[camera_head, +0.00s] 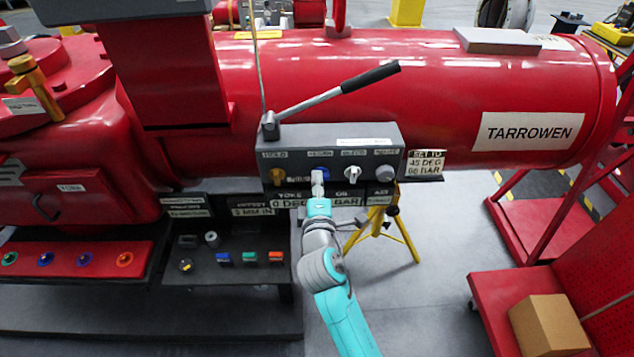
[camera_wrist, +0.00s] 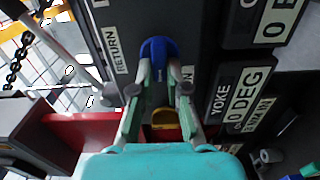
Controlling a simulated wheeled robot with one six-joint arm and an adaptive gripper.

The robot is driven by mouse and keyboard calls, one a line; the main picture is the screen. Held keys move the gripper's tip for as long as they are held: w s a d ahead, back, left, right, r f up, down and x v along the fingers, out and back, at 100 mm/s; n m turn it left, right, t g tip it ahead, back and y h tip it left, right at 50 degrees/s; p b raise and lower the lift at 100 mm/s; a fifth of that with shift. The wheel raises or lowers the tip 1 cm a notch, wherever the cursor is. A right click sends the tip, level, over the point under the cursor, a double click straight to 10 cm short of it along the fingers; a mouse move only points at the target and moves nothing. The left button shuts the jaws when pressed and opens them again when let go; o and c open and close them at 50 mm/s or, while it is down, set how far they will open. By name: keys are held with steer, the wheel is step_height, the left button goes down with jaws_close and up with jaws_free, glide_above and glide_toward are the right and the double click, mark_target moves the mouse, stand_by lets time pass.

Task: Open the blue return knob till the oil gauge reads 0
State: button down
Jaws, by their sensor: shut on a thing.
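The blue return knob (camera_head: 324,171) is on the front of a grey valve box (camera_head: 330,142), beside other knobs. In the wrist view the blue knob (camera_wrist: 158,48) is beside the "RETURN" label, and the fingertips reach it from both sides. My gripper (camera_head: 318,180) is shut on the knob; its fingers (camera_wrist: 158,72) hide part of it. The oil gauge (camera_head: 347,201) is below the box, partly hidden by my gripper in the head view. In the wrist view the oil gauge plate (camera_wrist: 275,22) starts with 0 and is cut off by the edge. The yoke gauge (camera_wrist: 249,100) reads 0 DEG.
A gold knob (camera_head: 277,176) is left of the return knob; a white knob (camera_head: 352,175) and a grey knob (camera_head: 385,172) are right. A black-handled lever (camera_head: 345,87) rises above the box. A yellow tripod (camera_head: 405,225) stands below it. A red cart (camera_head: 510,300) is at right.

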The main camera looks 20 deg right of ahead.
steer(key=c, duration=1.2)
jaws_free()
steer(key=shift+o, duration=0.2)
steer(key=v, duration=1.2)
